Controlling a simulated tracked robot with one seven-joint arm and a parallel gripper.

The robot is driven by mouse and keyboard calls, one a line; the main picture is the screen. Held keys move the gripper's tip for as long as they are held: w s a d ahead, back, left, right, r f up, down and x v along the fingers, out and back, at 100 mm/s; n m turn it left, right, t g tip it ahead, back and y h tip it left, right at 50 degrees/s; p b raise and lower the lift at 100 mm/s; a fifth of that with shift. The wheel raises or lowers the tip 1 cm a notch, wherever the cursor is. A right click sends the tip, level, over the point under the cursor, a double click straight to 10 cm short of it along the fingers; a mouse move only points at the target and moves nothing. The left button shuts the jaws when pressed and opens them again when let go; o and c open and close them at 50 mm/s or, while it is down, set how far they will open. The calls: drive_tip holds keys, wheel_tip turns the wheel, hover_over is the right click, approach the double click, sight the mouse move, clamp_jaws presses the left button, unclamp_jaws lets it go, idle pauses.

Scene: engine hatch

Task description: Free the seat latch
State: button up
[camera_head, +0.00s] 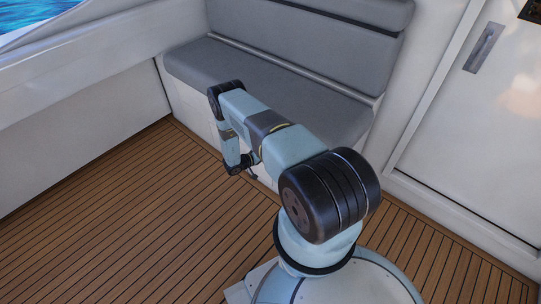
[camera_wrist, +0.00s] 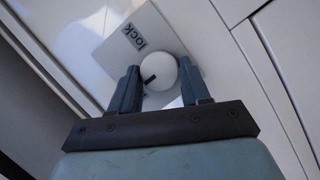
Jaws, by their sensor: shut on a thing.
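The seat latch shows in the wrist view as a round white knob (camera_wrist: 159,72) with a dark mark on its face. It sits on a light square plate (camera_wrist: 111,50) printed with "lock". My gripper (camera_wrist: 163,80) has its two dark fingers on either side of the knob and is shut on it. In the head view my gripper (camera_head: 240,163) is low in front of the white seat base, below the grey seat cushion (camera_head: 270,88). The latch is hidden by my arm in that view.
A grey backrest (camera_head: 340,20) stands behind the cushion. A white door (camera_head: 475,120) with a recessed handle (camera_head: 484,47) is at the right. The slatted wooden floor (camera_head: 120,220) is clear at the left. A white side wall (camera_head: 80,130) borders it.

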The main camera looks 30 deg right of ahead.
drive_tip(key=shift+a+f+n+h, duration=0.25)
drive_tip(key=shift+f+n+h, duration=0.1)
drive_tip(key=shift+n, duration=1.05)
drive_tip(key=shift+w+a+r+g+h, duration=0.1)
drive_tip(key=shift+g+h, duration=0.15)
drive_tip(key=shift+g, duration=0.15)
drive_tip(key=o, duration=0.8)
drive_tip(key=shift+o, duration=1.1)
drive_tip(key=shift+d, duration=0.2)
